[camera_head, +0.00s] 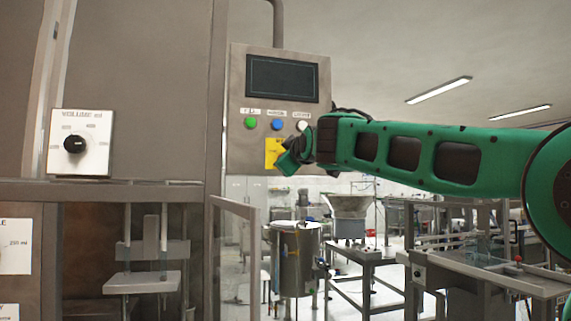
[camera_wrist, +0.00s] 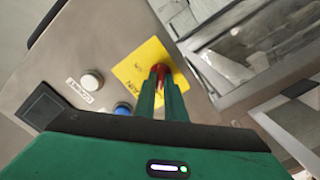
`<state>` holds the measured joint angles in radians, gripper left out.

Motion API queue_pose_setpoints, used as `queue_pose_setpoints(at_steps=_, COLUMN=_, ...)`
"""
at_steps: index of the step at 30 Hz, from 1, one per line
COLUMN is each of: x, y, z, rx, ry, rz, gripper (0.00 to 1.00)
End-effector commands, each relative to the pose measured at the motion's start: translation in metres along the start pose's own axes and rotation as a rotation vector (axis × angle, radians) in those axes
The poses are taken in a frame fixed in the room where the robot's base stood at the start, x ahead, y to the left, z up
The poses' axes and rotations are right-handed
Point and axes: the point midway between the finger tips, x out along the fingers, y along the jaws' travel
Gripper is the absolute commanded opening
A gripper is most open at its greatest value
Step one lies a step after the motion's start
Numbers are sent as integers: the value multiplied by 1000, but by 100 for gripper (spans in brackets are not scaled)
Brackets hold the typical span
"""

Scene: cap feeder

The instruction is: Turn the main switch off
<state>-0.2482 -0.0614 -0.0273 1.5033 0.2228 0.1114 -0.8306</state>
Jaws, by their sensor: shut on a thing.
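The main switch (camera_wrist: 160,70) is a red knob on a yellow plate (camera_wrist: 143,62) in the wrist view. My gripper (camera_wrist: 161,78) is shut on the red knob, with its two green fingers on either side of it. In the head view the yellow plate (camera_head: 272,150) shows low on the control panel (camera_head: 238,105). There my gripper (camera_head: 284,163) reaches the plate from the right and hides the knob. The knob's turn position cannot be told.
Green (camera_head: 250,123), blue (camera_head: 277,124) and white (camera_head: 302,125) buttons sit above the plate, under a dark screen (camera_head: 283,79). A volume dial (camera_head: 75,144) is on the left. A steel tank (camera_head: 298,262) and tables stand behind, below the panel.

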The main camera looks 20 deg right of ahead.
Motion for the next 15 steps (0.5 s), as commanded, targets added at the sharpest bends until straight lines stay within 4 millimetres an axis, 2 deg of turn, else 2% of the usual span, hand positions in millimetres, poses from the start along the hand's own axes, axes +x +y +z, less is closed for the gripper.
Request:
queue_pose_setpoints(at_steps=8, x=1, y=-4, z=4, rx=-3, ry=-9, rz=-9, gripper=0)
queue_pose_setpoints(at_steps=9, x=1, y=-5, z=4, rx=-2, ry=-9, rz=-9, gripper=12)
queue_pose_setpoints(at_steps=11, x=1, y=-4, z=3, rx=-2, ry=-8, rz=-8, gripper=27)
queue_pose_setpoints(at_steps=15, x=1, y=-3, z=2, rx=-1, ry=-5, rz=-6, gripper=29)
